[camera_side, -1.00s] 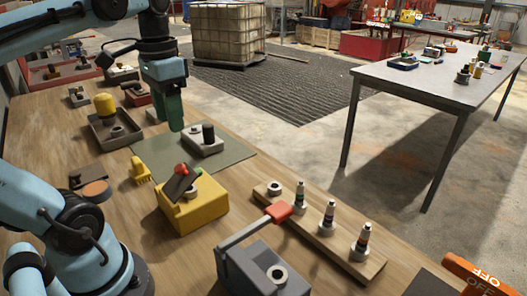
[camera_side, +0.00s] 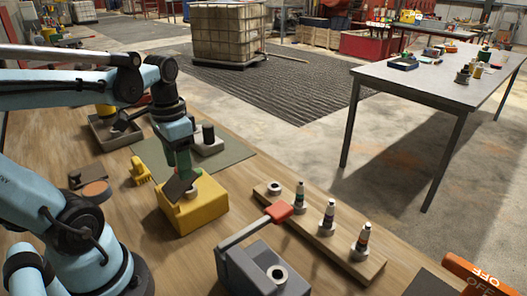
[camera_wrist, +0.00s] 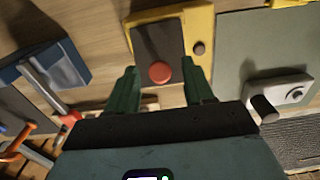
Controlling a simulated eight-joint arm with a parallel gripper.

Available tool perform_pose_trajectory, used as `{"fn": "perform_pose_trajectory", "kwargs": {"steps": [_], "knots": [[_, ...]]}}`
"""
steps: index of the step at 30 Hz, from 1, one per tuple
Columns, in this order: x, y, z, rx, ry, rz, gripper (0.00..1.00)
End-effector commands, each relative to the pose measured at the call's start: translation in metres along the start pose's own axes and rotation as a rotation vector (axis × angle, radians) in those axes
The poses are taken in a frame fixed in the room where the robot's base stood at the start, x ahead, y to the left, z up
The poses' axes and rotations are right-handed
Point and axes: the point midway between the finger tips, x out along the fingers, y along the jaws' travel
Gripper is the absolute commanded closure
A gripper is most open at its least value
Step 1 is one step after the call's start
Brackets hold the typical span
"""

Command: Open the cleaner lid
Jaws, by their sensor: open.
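The cleaner is a yellow box (camera_side: 197,208) on the wooden bench, with a dark lid plate (camera_side: 178,190) tilted on its top. In the wrist view, the dark lid (camera_wrist: 158,40) lies over the yellow body (camera_wrist: 200,22), with a red round knob (camera_wrist: 160,72) at its near end. My gripper (camera_side: 183,172) is low over the box in the side view and hides the knob there. In the wrist view, my gripper (camera_wrist: 160,85) is open, with one green finger on each side of the red knob. I cannot tell whether the fingers touch it.
A green mat (camera_side: 237,152) with a grey block and black knob (camera_side: 208,138) lies behind the box. A grey block with a red-handled lever (camera_side: 255,262) stands in front. A wooden strip (camera_side: 330,245) with several bottle-like parts is at the right. A yellow bracket (camera_side: 140,172) sits left.

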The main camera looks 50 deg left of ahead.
Motion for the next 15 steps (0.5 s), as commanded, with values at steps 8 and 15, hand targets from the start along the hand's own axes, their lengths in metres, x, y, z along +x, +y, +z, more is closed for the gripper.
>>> {"fn": "perform_pose_trajectory", "kwargs": {"steps": [8, 15], "knots": [[0.0005, 0.0, 0.0, 0.0, 0.0, 0.0, 0.51], [0.0004, 0.0, 0.0, 0.0, 0.0, 0.0, 0.88]]}}
